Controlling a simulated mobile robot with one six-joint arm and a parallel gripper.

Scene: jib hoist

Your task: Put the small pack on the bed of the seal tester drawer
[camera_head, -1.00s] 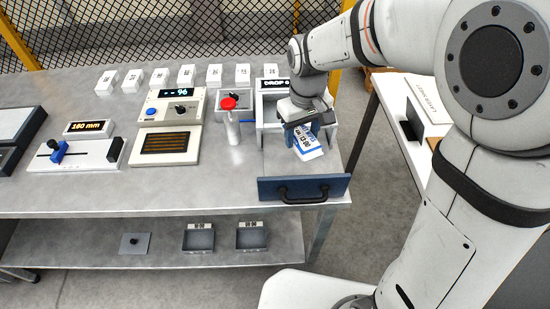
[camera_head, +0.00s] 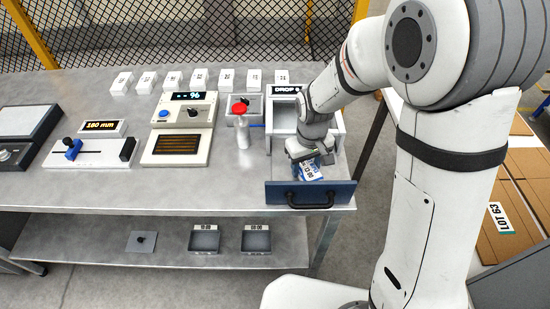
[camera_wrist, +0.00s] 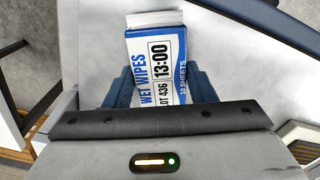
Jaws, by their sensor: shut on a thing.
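The small pack (camera_wrist: 160,62) is a blue and white wet wipes pack labelled 13:00, LOT 436. My gripper (camera_head: 307,160) is shut on it; in the wrist view the blue fingers (camera_wrist: 160,88) stand on both sides of it. In the head view the pack (camera_head: 311,170) shows just in front of my gripper, over the open seal tester drawer (camera_head: 310,194) with its dark blue front and black handle. The grey drawer bed (camera_head: 277,170) is partly hidden by my gripper. I cannot tell whether the pack touches the bed.
Further left are a device reading 96 (camera_head: 183,118) and a slider gauge reading 180 mm (camera_head: 92,150). Several white boxes (camera_head: 172,80) line the back. Trays (camera_head: 256,239) sit on the lower shelf.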

